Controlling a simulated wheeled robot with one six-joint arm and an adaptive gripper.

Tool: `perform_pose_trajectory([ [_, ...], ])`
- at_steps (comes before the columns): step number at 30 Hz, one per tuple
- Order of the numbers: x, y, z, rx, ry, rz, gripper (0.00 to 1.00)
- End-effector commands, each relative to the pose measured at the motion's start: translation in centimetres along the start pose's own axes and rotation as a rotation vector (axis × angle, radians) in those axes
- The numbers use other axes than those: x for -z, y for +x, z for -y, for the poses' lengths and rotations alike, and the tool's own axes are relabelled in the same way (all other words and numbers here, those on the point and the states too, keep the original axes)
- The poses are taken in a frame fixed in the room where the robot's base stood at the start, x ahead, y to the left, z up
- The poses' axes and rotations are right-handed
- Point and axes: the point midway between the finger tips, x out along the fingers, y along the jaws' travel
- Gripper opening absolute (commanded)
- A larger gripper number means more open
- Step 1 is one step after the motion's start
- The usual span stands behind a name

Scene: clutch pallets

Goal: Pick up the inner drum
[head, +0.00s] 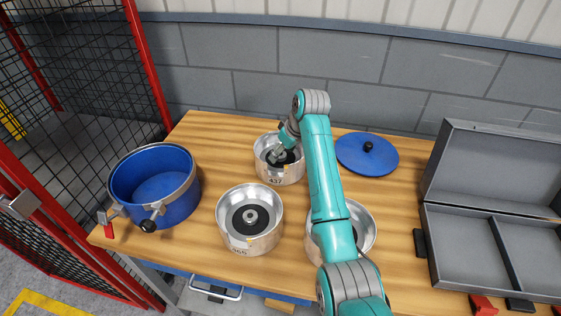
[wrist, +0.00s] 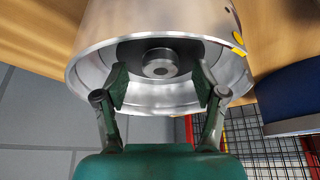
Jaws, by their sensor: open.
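Several silver drums with black centres and grey hubs stand on the wooden table; I cannot tell which is meant as the inner drum. The back drum (head: 281,175) carries a number on its wall. A second drum (head: 250,240) stands nearer, and a third drum (head: 366,233) at the right is partly hidden by my arm. My gripper (head: 278,157) reaches into the back drum. In the wrist view my gripper (wrist: 162,88) is open, its fingers inside the rim of that drum (wrist: 185,106), one on each side of the grey hub (wrist: 159,63). Contact is unclear.
A blue pot (head: 155,187) with clamps stands at the table's left, beside a red-framed mesh fence (head: 85,75). A blue lid (head: 367,155) with a black knob lies at the back right. An open grey case (head: 466,249) fills the right end. A block wall stands behind.

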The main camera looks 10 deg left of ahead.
Motion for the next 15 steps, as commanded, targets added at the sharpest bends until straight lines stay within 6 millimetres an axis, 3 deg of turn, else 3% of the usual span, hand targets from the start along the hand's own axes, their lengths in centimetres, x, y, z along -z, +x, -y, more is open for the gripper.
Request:
perform_pose_trajectory([
  [10,0.02,0.75,0.02,0.000,-0.001,-0.001,0.68],
  [15,0.01,0.75,0.02,0.000,-0.001,0.000,0.25],
])
